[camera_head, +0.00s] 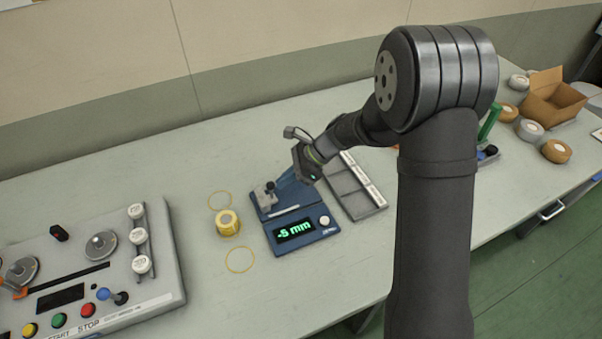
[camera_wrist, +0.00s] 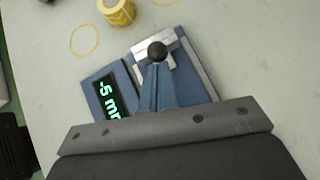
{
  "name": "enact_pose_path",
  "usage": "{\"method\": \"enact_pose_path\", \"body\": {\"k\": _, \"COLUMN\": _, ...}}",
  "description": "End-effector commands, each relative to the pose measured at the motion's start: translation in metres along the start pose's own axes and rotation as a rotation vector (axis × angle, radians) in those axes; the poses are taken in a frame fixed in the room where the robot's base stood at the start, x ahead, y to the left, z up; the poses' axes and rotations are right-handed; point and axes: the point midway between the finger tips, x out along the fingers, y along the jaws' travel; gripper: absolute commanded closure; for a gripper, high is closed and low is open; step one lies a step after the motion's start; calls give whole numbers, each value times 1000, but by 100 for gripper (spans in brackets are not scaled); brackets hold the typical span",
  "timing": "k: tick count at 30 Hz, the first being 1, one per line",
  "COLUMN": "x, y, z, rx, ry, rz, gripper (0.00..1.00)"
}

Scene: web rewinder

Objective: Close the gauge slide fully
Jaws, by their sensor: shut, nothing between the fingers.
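The gauge (camera_head: 303,211) is a blue device on the table; its display reads -5 mm in green. It also shows in the wrist view (camera_wrist: 207,80), partly hidden by my gripper. Its metal slide (camera_head: 264,198) carries a black knob (camera_wrist: 157,51) and sits at the end away from the display. My gripper (camera_head: 280,186) is shut and empty, pointing down over the gauge. In the wrist view its blue fingers (camera_wrist: 158,70) end right beside the knob. I cannot tell whether they touch it. The gripper body hides the near part of the gauge.
A yellow tape roll (camera_head: 228,223) stands left of the gauge, between two yellow rings marked on the table. A grey compartment tray (camera_head: 358,206) lies to the right. A control panel (camera_head: 158,283) with buttons and knobs fills the left front. Rolls and a cardboard box (camera_head: 552,97) stand far right.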

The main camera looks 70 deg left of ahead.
Motion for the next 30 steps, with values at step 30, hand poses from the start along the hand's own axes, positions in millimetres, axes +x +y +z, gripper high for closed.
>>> {"method": "enact_pose_path", "body": {"k": 30, "x": -92, "y": 0, "z": -28, "rx": 2, "ry": 0, "rz": -9, "gripper": 100}}
